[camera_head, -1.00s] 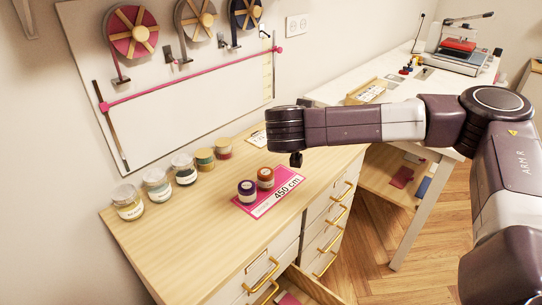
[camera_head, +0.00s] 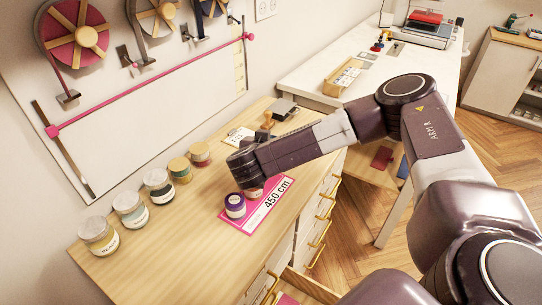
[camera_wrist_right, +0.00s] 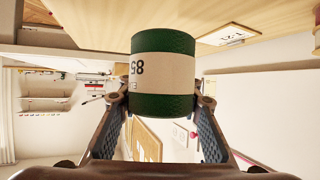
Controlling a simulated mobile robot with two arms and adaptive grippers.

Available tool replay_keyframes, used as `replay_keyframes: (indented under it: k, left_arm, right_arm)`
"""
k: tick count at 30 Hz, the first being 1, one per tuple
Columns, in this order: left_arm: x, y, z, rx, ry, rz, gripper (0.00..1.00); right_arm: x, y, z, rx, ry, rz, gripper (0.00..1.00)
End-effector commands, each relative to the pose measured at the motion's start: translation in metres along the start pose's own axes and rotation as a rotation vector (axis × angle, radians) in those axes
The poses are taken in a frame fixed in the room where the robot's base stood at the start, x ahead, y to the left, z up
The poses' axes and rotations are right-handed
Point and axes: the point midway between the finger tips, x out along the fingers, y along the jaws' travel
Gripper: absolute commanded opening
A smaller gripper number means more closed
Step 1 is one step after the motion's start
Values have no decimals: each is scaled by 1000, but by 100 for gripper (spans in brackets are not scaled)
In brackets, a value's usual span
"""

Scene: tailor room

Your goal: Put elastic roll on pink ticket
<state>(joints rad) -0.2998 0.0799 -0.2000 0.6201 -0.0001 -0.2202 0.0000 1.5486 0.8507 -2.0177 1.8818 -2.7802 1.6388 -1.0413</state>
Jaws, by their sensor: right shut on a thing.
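My right gripper (camera_wrist_right: 160,135) is shut on a green roll (camera_wrist_right: 165,75) with a beige label reading 85, seen upside down in the right wrist view. In the head view my right wrist end (camera_head: 245,165) is low over the far edge of the pink ticket (camera_head: 262,208), which reads 450 cm; its fingers and the held roll are hidden there. A purple jar-like roll (camera_head: 235,205) stands on the ticket. A brown-orange one (camera_head: 254,192) beside it is mostly hidden by my wrist. My left gripper is not in view.
Several lidded jars (camera_head: 159,184) stand in a row along the wall. A small white ticket (camera_head: 238,136) and a dark block (camera_head: 283,108) lie behind my wrist. A drawer (camera_head: 300,285) is open at the front. The near tabletop is clear.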

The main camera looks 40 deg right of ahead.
Motion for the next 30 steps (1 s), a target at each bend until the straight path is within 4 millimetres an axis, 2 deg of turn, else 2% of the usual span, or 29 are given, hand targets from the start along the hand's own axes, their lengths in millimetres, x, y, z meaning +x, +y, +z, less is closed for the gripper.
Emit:
replay_keyframes:
  k: [3, 10, 17, 29, 30]
  left_arm:
    - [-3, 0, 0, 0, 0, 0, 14]
    - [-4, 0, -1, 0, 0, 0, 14]
    - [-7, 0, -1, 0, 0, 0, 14]
    - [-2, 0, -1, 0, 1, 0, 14]
    - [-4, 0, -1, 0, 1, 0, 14]
  right_arm:
    - [8, 0, 18, -1, 0, -1, 0]
    - [16, 0, 33, 1, 1, 0, 0]
    - [29, 0, 62, -1, 0, -1, 0]
    - [33, 0, 69, 2, 1, -1, 0]
    - [32, 0, 68, 2, 1, -1, 25]
